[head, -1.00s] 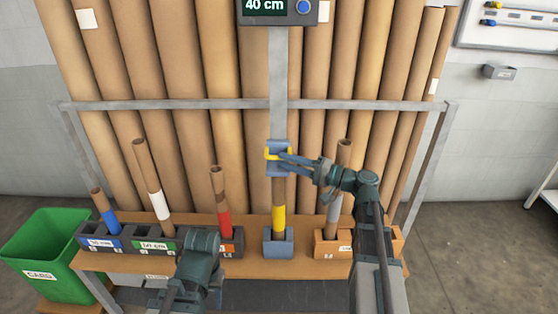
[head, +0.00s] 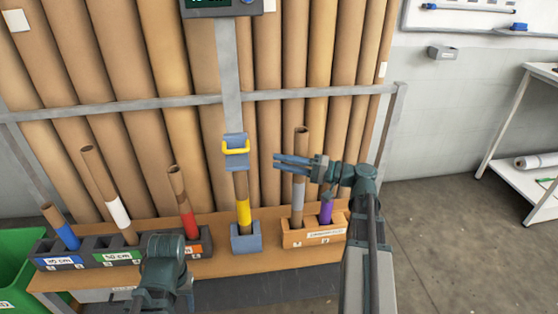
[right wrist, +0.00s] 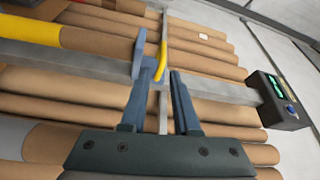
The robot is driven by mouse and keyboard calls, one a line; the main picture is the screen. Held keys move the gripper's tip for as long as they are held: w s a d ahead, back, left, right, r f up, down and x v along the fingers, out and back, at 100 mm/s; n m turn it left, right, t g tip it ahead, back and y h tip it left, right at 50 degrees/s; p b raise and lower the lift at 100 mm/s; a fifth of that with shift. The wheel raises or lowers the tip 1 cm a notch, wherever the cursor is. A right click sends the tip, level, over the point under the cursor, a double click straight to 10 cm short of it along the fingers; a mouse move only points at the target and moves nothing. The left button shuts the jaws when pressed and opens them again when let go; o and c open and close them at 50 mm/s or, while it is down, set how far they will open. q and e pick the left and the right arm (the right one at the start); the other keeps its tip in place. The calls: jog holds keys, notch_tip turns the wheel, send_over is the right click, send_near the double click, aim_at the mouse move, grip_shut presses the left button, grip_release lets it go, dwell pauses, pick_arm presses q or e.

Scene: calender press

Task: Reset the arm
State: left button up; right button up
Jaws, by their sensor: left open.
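My right gripper (head: 290,162) is open and empty, to the right of the grey-blue slider (head: 236,160) with its yellow handle (head: 236,148). The slider sits on a grey upright post above a tube with a yellow band (head: 243,210). In the right wrist view, my right fingers (right wrist: 163,92) stand apart with a gap; the yellow handle (right wrist: 162,62) shows beyond their tips, not held. My left gripper (head: 160,272) is low in the head view, above the bench's front edge; its fingertips are hard to make out.
Tubes with blue, white and red bands stand in a dark rack (head: 80,258) at left. An orange holder (head: 314,234) holds grey- and purple-banded tubes below my right gripper. Tall cardboard rolls stand behind a metal rail (head: 290,93). A green bin (head: 12,268) is at left. Floor at right is clear.

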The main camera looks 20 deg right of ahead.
jog(key=s+a+f+n+g+h+p, duration=0.25)
jog(key=a+g+p, duration=0.25)
jog(key=a, duration=0.5)
jog(key=s+a+f+n+g+h+p, duration=0.2)
jog(key=s+a+g+p, duration=0.15)
jog(key=a+p, duration=0.45)
jog(key=s+a+r+n+g+h+p, duration=0.2)
jog(key=s+a+n+h+p, duration=0.3)
jog(key=s+h+p, duration=0.3)
jog(key=s+a+g+h, duration=0.1)
jog(key=h, duration=0.2)
jog(key=shift+s+r+h, duration=0.25)
jog(key=shift+r+h, duration=0.1)
